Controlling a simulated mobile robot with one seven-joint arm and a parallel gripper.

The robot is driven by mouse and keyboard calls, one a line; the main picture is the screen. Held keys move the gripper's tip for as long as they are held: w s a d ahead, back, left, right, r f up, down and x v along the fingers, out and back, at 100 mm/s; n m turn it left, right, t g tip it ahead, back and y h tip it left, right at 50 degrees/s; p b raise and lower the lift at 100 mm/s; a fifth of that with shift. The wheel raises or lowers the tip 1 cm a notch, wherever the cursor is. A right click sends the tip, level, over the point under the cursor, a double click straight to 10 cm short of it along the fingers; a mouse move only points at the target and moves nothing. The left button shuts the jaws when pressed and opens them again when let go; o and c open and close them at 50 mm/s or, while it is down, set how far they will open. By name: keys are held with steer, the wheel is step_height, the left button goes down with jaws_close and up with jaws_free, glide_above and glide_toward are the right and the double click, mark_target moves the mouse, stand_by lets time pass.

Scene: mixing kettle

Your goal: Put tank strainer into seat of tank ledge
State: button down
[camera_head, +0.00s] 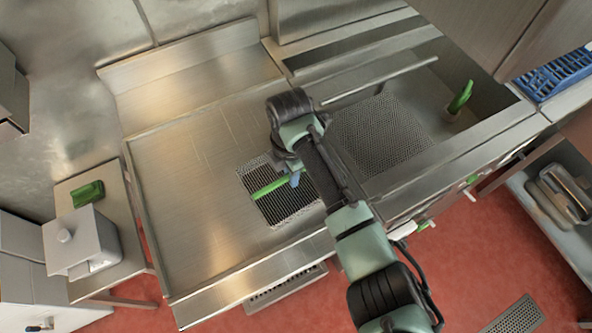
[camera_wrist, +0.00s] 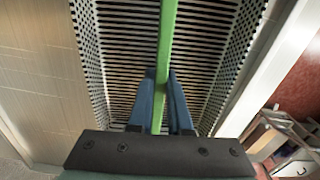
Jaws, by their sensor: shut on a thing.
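The strainer (camera_head: 287,208) is a metal basket with a slotted bottom, perforated sides and a green bar handle (camera_head: 268,188). In the head view it shows at the middle of the steel worktop, left of the tank. My gripper (camera_head: 296,179) has its blue fingers shut on the green bar. In the wrist view the gripper (camera_wrist: 160,76) straddles the bar, and the strainer (camera_wrist: 120,58) fills the area below. I cannot tell whether the strainer rests in an opening or hangs above the worktop. The tank (camera_head: 432,112) is partly hidden by my arm; its ledge seat cannot be made out.
A perforated plate (camera_head: 385,128) lies in the tank, and a green upright handle (camera_head: 460,97) stands at its right end. A side table at left holds a white lidded box (camera_head: 80,241) and a green object (camera_head: 88,193). The worktop's left part (camera_head: 185,190) is clear.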

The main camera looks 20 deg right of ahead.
steer(key=shift+r+p, duration=2.45)
steer(key=shift+r, duration=0.15)
steer(key=shift+a+f, duration=0.1)
steer(key=shift+a, duration=0.05)
